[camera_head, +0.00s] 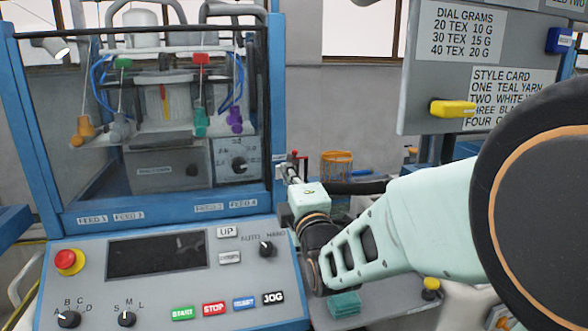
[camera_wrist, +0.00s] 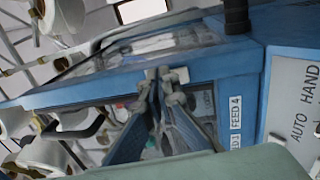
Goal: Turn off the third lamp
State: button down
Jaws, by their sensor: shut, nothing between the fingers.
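My gripper (camera_head: 288,172) points away from me, just right of the blue-framed machine window. The wrist view shows its two fingers (camera_wrist: 162,76) closed together and empty, in front of the machine's blue frame.
Feed labels, including FEED 4 (camera_head: 243,204), line the sill; FEED 4 also shows in the wrist view (camera_wrist: 236,112). A red emergency button (camera_head: 69,262) sits on the panel's left. A grey sign board (camera_head: 415,85) stands right. An orange basket (camera_head: 337,165) stands behind my arm.

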jog(key=shift+r, duration=0.1)
dwell(0.3)
jog(key=shift+w+a+r+g+p, duration=0.1)
jog(key=shift+w+r+g+p, duration=0.3)
jog(key=shift+p, duration=0.5)
jog(key=shift+f, duration=0.3)
